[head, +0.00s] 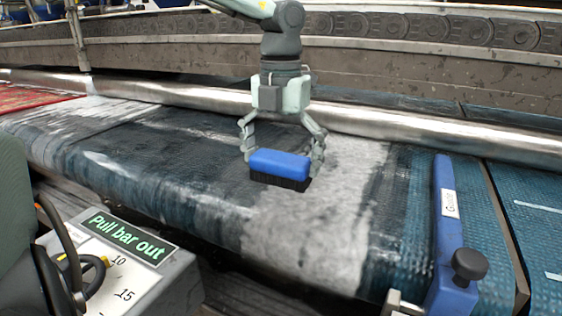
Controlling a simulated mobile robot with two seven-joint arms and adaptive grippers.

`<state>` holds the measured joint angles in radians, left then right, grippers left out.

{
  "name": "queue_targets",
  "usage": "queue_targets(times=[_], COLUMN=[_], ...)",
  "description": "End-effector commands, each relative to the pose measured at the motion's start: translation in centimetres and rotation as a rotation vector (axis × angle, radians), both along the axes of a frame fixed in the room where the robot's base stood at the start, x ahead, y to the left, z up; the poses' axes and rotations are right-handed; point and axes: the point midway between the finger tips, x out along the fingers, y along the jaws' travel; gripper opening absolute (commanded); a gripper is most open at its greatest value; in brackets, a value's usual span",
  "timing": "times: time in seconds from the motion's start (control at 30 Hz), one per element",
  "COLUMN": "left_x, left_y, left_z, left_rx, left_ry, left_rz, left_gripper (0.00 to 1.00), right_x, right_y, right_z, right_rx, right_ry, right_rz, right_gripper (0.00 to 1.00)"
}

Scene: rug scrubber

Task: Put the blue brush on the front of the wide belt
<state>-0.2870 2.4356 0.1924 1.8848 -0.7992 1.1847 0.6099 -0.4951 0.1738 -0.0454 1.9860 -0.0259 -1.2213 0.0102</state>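The blue brush (279,163) has a blue block top and dark bristles underneath. It is over the wide belt (300,235), near the border between the dark part and the pale, whitish strip. My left gripper (282,160) reaches down from above, with one finger at each end of the brush, and appears shut on it. The bristles face down. I cannot tell whether they touch the belt or hang just above it. My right gripper is not in view.
A metal roller (400,133) runs behind the belt. A blue bracket with a black knob (468,265) stands at the right front. A grey box with a "Pull bar out" label (125,237) is at the lower left. The belt's pale front is clear.

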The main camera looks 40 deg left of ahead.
Motion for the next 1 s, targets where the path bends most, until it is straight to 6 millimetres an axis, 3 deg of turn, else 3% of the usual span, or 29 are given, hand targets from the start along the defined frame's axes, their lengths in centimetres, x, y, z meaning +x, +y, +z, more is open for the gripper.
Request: queue_targets(times=[0.37,0.8,1.0], left_x=[0.0,0.1,0.1], left_y=[0.0,0.0,0.0], left_z=[0.5,9.2,11.7], left_rx=[0.0,0.001,0.0], left_ry=[-0.001,-0.004,-0.002], left_rz=[0.0,0.001,0.0], left_gripper=[1.0,1.0,1.0], right_x=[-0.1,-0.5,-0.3], right_y=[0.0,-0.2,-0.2], right_z=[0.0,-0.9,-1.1], right_rx=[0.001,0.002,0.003], right_ry=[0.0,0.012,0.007], right_rz=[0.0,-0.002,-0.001], right_gripper=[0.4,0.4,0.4])
